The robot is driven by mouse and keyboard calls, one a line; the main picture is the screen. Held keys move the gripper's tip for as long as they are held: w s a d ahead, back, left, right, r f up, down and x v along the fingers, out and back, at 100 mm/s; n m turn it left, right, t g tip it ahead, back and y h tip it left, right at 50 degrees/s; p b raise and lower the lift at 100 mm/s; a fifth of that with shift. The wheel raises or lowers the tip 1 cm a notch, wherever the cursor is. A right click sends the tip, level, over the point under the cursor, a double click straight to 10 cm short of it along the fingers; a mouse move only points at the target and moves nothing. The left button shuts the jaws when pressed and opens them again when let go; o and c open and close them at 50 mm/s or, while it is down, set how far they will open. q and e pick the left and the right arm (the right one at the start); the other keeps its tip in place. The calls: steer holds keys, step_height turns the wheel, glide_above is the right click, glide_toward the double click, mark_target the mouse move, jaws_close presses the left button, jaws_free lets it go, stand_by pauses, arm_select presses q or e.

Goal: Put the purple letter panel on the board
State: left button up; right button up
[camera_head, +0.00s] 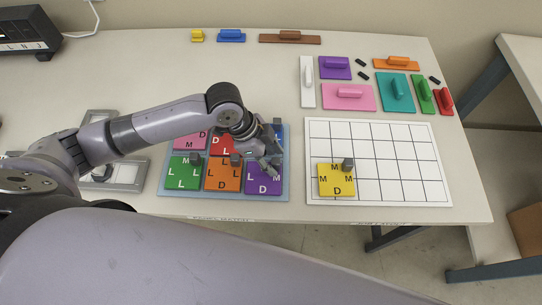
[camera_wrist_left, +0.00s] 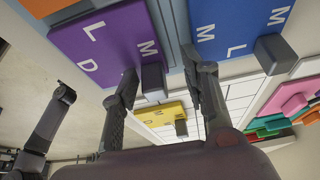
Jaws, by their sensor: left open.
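The purple letter panel (camera_head: 263,186) lies at the front right of the blue tray (camera_head: 287,165), partly hidden by my left gripper (camera_head: 268,162). In the left wrist view the purple panel (camera_wrist_left: 92,50) shows letters L, M and D, with a dark grey knob (camera_wrist_left: 153,80) at its edge. My left gripper (camera_wrist_left: 166,80) is open, with the knob between its fingertips; contact cannot be told. The board (camera_head: 375,142) is a white grid to the right. A yellow letter panel (camera_head: 337,190) sits at its front left.
Pink (camera_head: 186,142), red (camera_head: 222,138), green (camera_head: 184,174), orange (camera_head: 222,178) and blue panels share the tray; the blue panel (camera_wrist_left: 235,30) is beside the purple one. Coloured handled blocks (camera_head: 346,97) lie behind the board. Most board cells are clear.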

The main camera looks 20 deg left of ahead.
arm_select(q)
steer(key=v, duration=1.2)
arm_select(e)
steer(key=shift+a, duration=0.3)
steer(key=shift+d, duration=0.15)
